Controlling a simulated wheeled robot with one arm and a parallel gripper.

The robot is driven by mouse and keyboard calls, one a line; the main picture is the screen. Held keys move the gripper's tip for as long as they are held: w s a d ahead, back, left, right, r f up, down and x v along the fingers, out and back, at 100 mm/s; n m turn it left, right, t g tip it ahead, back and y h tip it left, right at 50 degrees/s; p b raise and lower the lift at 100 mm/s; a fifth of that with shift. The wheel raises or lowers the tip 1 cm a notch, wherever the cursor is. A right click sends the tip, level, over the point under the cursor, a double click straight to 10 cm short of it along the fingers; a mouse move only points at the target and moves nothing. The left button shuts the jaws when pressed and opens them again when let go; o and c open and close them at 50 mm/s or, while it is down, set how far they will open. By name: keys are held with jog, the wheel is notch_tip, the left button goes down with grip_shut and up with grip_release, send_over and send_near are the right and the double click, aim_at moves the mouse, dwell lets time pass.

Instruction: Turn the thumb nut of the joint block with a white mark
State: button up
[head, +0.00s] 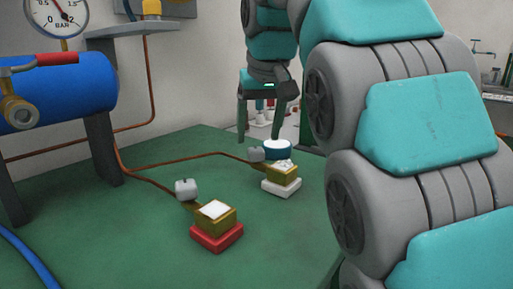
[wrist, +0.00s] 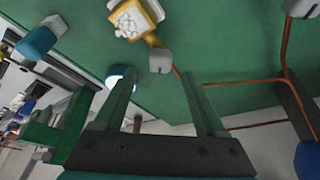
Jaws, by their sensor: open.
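The joint block with a white mark (head: 281,173) is a brass block on a white base, with white lumpy matter on top; it also shows at the top of the wrist view (wrist: 128,22). Its grey thumb nut (head: 257,154) sits at its left side on the copper pipe, and shows in the wrist view (wrist: 160,61) just beyond my fingertips, roughly between them. My gripper (head: 259,136) is open and empty, pointing down above and behind the block, apart from the nut as far as I can tell.
A second brass block (head: 215,215) on a red base, with its own grey nut (head: 186,188), stands nearer on the green table (head: 130,235). A blue tank (head: 65,92) and gauge (head: 57,14) are at left.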

aim_at(256, 148)
jog(key=shift+x, duration=1.9)
grip_shut()
